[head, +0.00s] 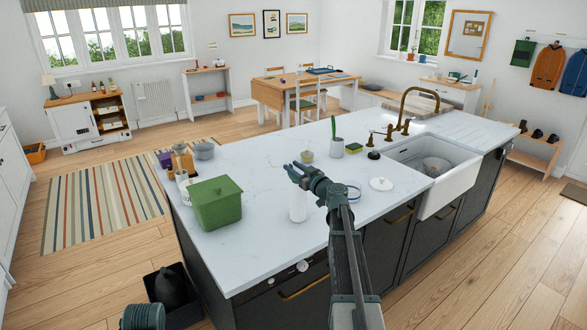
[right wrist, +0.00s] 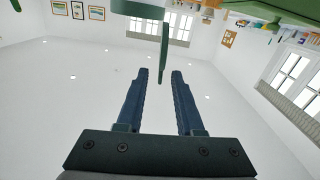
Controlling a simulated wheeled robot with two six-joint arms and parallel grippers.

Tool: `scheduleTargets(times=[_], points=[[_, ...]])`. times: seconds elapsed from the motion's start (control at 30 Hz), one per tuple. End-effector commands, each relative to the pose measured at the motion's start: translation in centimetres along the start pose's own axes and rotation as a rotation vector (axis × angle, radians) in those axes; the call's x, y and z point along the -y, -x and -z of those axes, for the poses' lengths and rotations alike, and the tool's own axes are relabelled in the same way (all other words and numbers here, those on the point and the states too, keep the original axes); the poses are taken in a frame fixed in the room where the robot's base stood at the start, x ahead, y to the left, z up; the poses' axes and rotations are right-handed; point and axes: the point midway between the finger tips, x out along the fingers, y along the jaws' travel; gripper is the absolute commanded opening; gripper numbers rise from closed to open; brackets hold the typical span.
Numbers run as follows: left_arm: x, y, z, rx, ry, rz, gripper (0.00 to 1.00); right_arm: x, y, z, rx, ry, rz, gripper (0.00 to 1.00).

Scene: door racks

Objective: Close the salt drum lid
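A white upright cylinder (head: 297,206), which looks like the salt drum, stands on the island worktop (head: 262,245) in the head view. A flat white round piece with a small knob (head: 381,184) lies on the worktop to the right. In the right wrist view my right gripper (right wrist: 160,75) has its two fingers apart with nothing between them. My left gripper is not in view.
A green lidded box (head: 215,203) stands left of the cylinder. A blue-rimmed round item (head: 353,190), a small pot (head: 307,157) and a cup with green handles (head: 337,147) are nearby. The sink (head: 437,170) is at right.

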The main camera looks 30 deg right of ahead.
Motion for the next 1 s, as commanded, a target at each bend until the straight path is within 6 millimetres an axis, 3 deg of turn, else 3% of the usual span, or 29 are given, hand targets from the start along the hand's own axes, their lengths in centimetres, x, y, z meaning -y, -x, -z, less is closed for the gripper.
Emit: scheduleTargets(times=[0.33, 0.53, 1.0], points=[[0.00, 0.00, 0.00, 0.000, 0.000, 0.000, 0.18, 0.00, -0.25, 0.00, 0.000, 0.000, 0.000, 0.34], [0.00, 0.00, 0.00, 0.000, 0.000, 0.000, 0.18, 0.00, -0.24, 0.00, 0.000, 0.000, 0.000, 0.00], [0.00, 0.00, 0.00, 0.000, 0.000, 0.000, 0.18, 0.00, -0.23, 0.00, 0.000, 0.000, 0.000, 0.00]])
